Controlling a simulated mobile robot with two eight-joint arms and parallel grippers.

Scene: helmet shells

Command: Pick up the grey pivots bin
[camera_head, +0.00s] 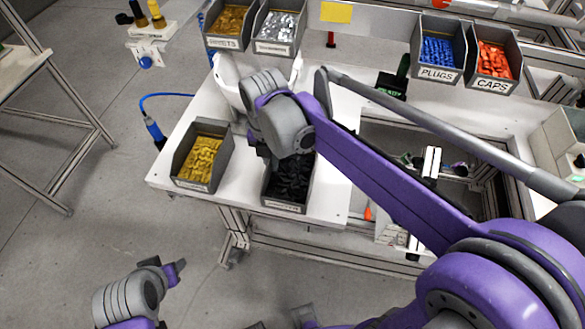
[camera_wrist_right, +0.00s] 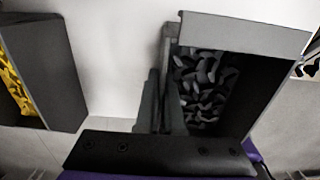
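A grey bin of dark grey parts (camera_head: 284,207) stands at the front of the white table, its label too small to read. I take it for the pivots bin. My right gripper (camera_head: 270,155) is over its back left part, partly hidden by my own wrist. In the right wrist view the bin (camera_wrist_right: 245,33) is on the right, and the two fingers of my right gripper (camera_wrist_right: 160,100) are close together at its left wall. Whether they press on the wall cannot be told. My left gripper (camera_head: 165,267) is low at the left, away from the table, its opening unclear.
A grey bin of yellow parts (camera_head: 178,168) stands to the left, with a gap; it also shows in the right wrist view (camera_wrist_right: 55,75). Bins of gold, silver, blue and red parts sit on the rear shelf. My right arm crosses the table's right side.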

